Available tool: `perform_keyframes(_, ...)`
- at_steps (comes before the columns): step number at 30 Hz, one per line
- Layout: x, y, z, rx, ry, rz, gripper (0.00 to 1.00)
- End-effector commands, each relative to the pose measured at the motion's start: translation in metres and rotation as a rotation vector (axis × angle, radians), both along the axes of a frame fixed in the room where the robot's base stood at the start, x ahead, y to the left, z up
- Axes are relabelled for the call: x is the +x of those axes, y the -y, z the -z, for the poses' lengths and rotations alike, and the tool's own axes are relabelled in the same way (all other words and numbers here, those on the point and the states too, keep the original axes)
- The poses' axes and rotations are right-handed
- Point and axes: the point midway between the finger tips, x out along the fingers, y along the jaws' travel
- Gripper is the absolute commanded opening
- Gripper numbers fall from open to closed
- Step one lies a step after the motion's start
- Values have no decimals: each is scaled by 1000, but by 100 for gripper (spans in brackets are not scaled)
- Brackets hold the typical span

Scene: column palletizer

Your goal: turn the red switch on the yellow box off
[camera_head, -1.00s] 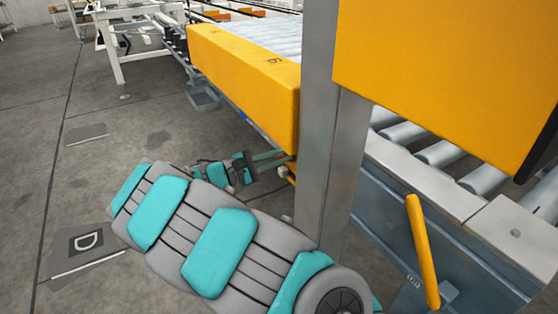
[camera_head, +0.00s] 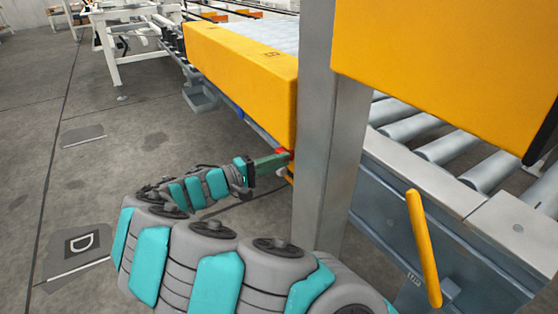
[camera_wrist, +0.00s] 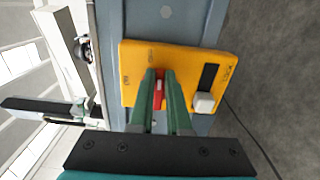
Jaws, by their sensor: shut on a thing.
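The yellow box (camera_wrist: 195,62) is mounted on the side of the grey conveyor frame in the wrist view. The red switch (camera_wrist: 159,88) sits on its face, between the green fingers of my gripper (camera_wrist: 160,80). The fingers are closed around the switch, and their tips are at the box face. In the head view my gripper (camera_head: 274,161) reaches the conveyor side just left of the grey post, with a bit of red (camera_head: 283,153) at its tips. Most of the box is hidden there behind the post.
The box also carries a white knob (camera_wrist: 204,102) and a black strip (camera_wrist: 208,76). A grey post (camera_head: 330,150) and a large yellow panel (camera_head: 450,70) stand close on the right. A yellow bar (camera_head: 422,248) is at lower right. The floor (camera_head: 80,190) on the left is open.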

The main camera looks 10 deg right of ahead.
Motion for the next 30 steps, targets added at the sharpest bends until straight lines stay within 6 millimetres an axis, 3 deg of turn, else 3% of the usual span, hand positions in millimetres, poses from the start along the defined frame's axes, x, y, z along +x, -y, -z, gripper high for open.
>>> perform_keyframes(17,-2,1,2,13,34,6,0)
perform_keyframes(18,-2,1,2,13,34,6,16)
perform_keyframes(24,-1,1,2,12,33,4,39)
perform_keyframes(26,-1,0,2,12,33,3,46)
perform_keyframes(30,-1,0,2,12,33,2,46)
